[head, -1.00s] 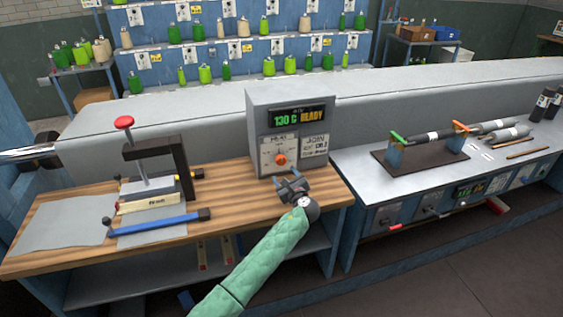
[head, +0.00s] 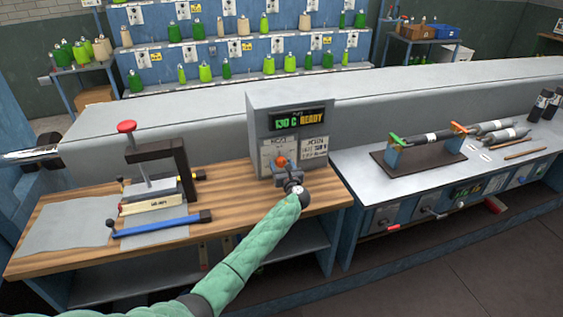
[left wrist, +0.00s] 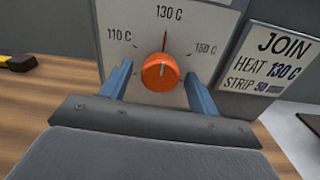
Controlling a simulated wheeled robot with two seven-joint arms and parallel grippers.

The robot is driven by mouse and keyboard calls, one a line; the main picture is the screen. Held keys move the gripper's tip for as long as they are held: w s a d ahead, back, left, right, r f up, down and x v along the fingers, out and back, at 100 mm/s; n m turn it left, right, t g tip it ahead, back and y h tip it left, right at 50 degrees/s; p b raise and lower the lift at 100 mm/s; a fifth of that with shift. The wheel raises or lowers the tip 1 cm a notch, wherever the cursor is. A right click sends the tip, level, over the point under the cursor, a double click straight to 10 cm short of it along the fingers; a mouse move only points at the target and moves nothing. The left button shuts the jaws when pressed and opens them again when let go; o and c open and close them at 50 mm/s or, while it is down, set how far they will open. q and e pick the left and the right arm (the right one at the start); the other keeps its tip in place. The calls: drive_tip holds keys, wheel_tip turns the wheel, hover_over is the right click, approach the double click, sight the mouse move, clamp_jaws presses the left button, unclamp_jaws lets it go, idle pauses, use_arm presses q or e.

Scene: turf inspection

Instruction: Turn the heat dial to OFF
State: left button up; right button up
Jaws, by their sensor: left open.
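The heat dial (head: 281,160) is an orange knob on the front of a grey control box (head: 262,108). Its display (head: 298,119) reads 130 C READY. In the left wrist view the orange dial (left wrist: 160,73) has its red pointer line up at the 130 C mark, between 110 C and 150 C. No OFF mark shows there. My left gripper (left wrist: 161,88) is open, with one blue finger on each side of the dial and visible gaps to it. In the head view my left gripper (head: 284,168) covers the lower part of the dial. My right gripper is not in view.
A JOIN card (head: 315,147) is right of the dial. A press with a red knob (head: 127,127) and a blue-handled tool (head: 160,223) stand left on the wooden bench (head: 230,205). A metal bench (head: 350,165) with a roller stand is at right.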

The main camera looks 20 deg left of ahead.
use_arm(q)
drive_tip(key=shift+w+a, duration=0.2)
drive_tip(key=shift+w, duration=0.05)
drive_tip(key=c, duration=1)
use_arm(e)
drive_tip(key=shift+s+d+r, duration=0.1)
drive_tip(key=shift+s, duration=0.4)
use_arm(q)
drive_tip(key=shift+f, duration=0.1)
